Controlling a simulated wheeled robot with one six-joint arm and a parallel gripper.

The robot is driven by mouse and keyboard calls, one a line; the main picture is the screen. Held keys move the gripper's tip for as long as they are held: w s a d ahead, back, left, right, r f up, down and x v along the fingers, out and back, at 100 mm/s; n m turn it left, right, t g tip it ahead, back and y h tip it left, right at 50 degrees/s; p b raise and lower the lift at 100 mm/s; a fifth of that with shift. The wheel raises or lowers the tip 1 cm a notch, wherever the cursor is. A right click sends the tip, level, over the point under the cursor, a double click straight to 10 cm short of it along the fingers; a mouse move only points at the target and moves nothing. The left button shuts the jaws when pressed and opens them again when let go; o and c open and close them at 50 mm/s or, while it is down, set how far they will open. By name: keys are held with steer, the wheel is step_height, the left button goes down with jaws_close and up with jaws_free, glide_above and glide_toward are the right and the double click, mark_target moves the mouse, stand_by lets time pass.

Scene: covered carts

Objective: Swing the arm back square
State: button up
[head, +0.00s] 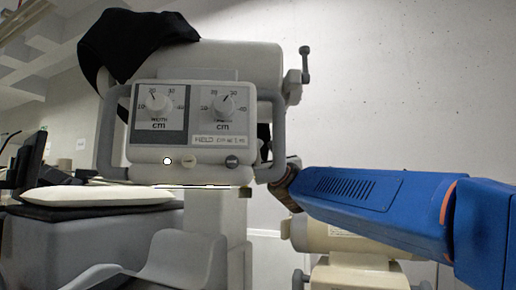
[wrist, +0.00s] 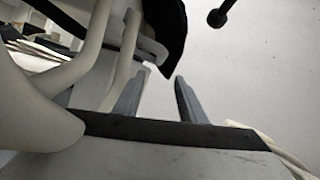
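The pale machine head (head: 218,62) stands at upper centre in the head view, with a two-dial control box (head: 190,150) on its front. It looks slightly tilted in the picture. A grey handle (head: 274,140) loops down on its right and another (head: 105,135) on its left. My gripper (wrist: 157,88) shows two grey fingers set apart in the wrist view, with bare wall between them. In the head view my blue arm ends close to the lower right handle; its fingers are hidden there, and I cannot tell whether they touch.
A black cloth (head: 130,42) drapes over the head's upper left. A cream unit (head: 345,238) stands below my arm. A padded white surface (head: 95,195) and a dark monitor (head: 30,160) are at left. The wall at upper right is bare.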

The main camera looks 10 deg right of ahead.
steer(key=x, duration=1.7)
steer(key=shift+w+d+r, duration=0.15)
steer(key=shift+w, duration=0.05)
jaws_close()
